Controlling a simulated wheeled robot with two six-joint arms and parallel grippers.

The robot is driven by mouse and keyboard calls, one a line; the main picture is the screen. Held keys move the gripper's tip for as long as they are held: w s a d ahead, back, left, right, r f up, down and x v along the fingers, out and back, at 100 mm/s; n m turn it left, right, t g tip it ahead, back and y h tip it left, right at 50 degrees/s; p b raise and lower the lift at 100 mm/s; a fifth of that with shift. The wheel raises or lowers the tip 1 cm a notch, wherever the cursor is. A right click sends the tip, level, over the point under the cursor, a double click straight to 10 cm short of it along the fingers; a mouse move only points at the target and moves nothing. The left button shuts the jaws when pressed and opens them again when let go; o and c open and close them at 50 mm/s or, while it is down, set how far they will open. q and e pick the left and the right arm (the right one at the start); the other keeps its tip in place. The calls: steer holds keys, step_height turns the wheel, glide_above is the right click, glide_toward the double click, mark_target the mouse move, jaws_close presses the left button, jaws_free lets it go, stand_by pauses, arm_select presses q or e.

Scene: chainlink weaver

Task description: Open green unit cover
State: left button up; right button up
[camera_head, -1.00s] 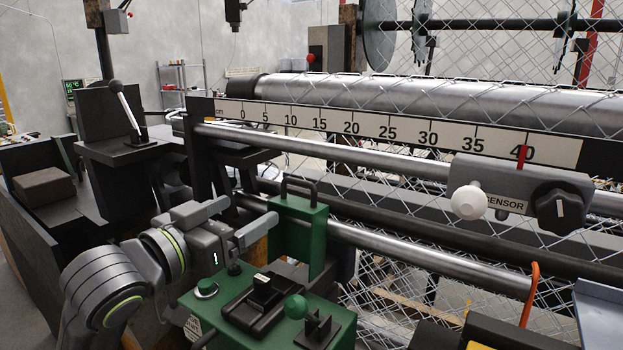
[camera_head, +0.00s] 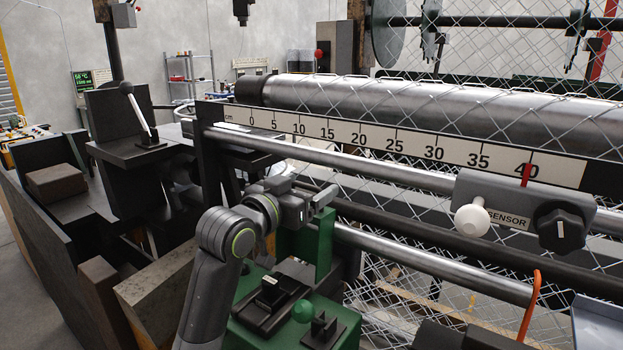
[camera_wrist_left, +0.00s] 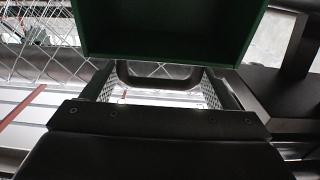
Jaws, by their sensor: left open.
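The green unit (camera_head: 250,325) stands low at the center, its top carrying black fittings and a green knob (camera_head: 304,311). An upright green cover panel (camera_head: 322,245) rises at its back. My left gripper (camera_head: 318,200) is at the panel's top edge, where it hides the black handle in the head view. In the left wrist view, the black handle (camera_wrist_left: 160,80) lies between the open fingers (camera_wrist_left: 155,92), just beside the green cover (camera_wrist_left: 165,30). I cannot tell whether the fingers touch the handle. My right gripper is not in view.
A steel rail (camera_head: 430,265) and wire mesh (camera_head: 400,295) run close behind and right of the unit. A scale bar (camera_head: 345,139) and a sensor block (camera_head: 508,222) with knobs sit above. A black lever stand (camera_head: 140,140) is at the left.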

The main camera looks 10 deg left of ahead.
arm_select(q)
steer(key=shift+x, duration=1)
steer(key=shift+c, duration=0.4)
